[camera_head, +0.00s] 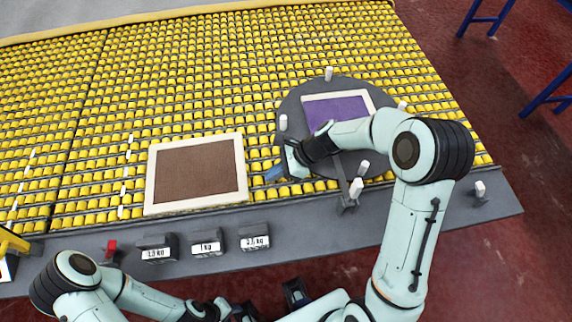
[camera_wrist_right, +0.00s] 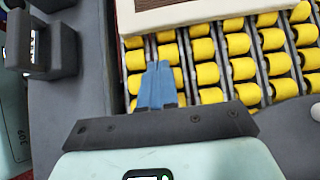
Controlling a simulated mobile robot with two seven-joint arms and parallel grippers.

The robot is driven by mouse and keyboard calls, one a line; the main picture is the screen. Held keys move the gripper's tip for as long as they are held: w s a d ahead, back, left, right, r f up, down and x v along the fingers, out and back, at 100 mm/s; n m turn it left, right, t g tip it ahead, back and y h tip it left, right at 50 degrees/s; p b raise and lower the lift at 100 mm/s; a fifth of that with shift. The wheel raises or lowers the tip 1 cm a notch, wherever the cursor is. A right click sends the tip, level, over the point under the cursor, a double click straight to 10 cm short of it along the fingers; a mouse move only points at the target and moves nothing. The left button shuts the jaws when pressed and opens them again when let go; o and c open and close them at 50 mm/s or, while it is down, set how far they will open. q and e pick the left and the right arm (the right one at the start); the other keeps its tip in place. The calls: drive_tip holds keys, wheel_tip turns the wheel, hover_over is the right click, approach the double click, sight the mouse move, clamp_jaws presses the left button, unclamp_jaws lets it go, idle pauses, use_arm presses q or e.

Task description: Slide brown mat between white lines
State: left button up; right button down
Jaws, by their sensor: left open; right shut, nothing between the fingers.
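The brown mat (camera_head: 198,172) has a cream border and lies flat on the yellow rollers. Its cream edge also shows at the top of the right wrist view (camera_wrist_right: 185,14). Two dashed rows of white marks, the left line (camera_head: 22,182) and the right line (camera_head: 127,172), lie to the left of the mat. My right gripper (camera_head: 274,173) is shut and empty, just right of the mat's right edge. Its blue fingers (camera_wrist_right: 158,82) point at the border, with a small gap seen. My left gripper (camera_head: 240,311) is at the bottom edge, partly cut off, away from the mat.
A purple mat (camera_head: 337,109) lies on a grey round plate (camera_head: 290,104) with white pegs, partly behind my right arm. Several labelled weights (camera_head: 206,243) and a red piece (camera_head: 111,246) line the grey front ledge (camera_head: 330,230). The rollers between the mat and the lines are clear.

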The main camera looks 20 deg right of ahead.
drive_tip(key=shift+w+a+f, duration=0.15)
drive_tip(key=shift+w+a, duration=0.1)
drive_tip(key=shift+a, duration=0.55)
drive_tip(key=shift+w+a+f, duration=0.1)
drive_tip(key=shift+w+a, duration=0.1)
drive_tip(key=shift+a, duration=0.55)
drive_tip(key=shift+w+a+f, duration=0.15)
drive_tip(key=shift+w+a, duration=0.1)
drive_tip(key=shift+a, duration=0.55)
